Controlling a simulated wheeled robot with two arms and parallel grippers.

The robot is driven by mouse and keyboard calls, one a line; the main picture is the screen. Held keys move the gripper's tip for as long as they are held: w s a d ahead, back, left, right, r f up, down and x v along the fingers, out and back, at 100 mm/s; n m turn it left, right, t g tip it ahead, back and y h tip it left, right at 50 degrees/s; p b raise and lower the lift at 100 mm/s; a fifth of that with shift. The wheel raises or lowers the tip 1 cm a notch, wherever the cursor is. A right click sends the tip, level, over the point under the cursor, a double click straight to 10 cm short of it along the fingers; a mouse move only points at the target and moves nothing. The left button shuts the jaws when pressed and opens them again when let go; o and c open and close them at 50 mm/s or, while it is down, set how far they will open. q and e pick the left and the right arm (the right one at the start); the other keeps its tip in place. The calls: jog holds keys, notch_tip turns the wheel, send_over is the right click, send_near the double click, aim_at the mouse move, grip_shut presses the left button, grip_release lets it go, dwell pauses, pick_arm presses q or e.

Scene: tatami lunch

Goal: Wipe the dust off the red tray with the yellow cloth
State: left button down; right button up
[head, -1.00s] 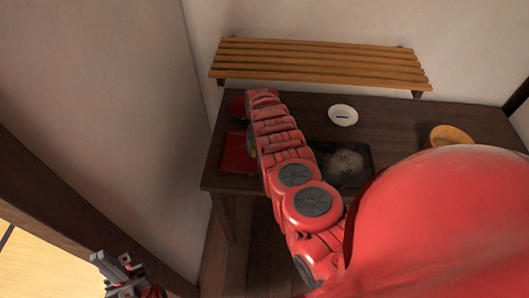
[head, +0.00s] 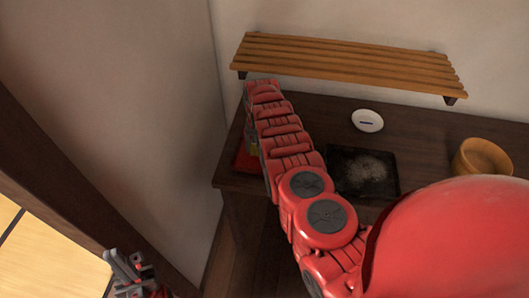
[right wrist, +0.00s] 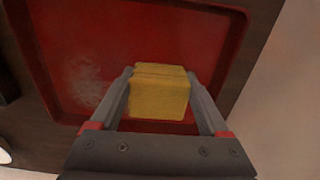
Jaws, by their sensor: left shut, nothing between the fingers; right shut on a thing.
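The red tray (right wrist: 215,32) fills most of the right wrist view, with a pale dusty patch on its left part. In the head view the red tray (head: 243,160) lies at the table's left end, mostly hidden behind my right arm. The yellow cloth (right wrist: 159,98) is a folded block between the fingers of my right gripper (right wrist: 160,78), which is shut on it over the tray, near one rim. I cannot tell whether the cloth touches the tray. My left gripper (head: 128,268) is shut and empty at the lower left, away from the table.
A black tray (head: 390,190) with a pale greyish patch lies mid-table. A white dish (head: 367,120) and a wooden bowl (head: 482,157) stand beyond and to the right. A slatted wooden shelf (head: 345,66) hangs above. A wall (head: 165,110) rises close to the table's left end.

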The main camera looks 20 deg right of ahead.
jog(key=shift+w+a, duration=0.1)
jog(key=shift+a, duration=0.05)
jog(key=b, duration=0.1)
jog(key=w+a+b, duration=0.1)
jog(key=b, duration=0.1)
jog(key=shift+a+f+b, duration=0.15)
jog(key=shift+f+b, duration=0.15)
jog(key=a+b, duration=0.1)
jog(key=b, duration=0.2)
jog(key=shift+w+a, duration=0.1)
jog(key=shift+w, duration=0.25)
jog(key=shift+a+r+b, duration=0.1)
jog(key=shift+a+b, duration=0.05)
jog(key=shift+b, duration=0.35)
jog(key=shift+a+r+p, duration=0.1)
jog(key=shift+r+p, duration=0.4)
jog(key=shift+p, duration=0.05)
notch_tip(320, 180, up, 5)
jog(key=p, duration=0.4)
jog(key=shift+w+f, duration=0.1)
jog(key=shift+r, duration=0.2)
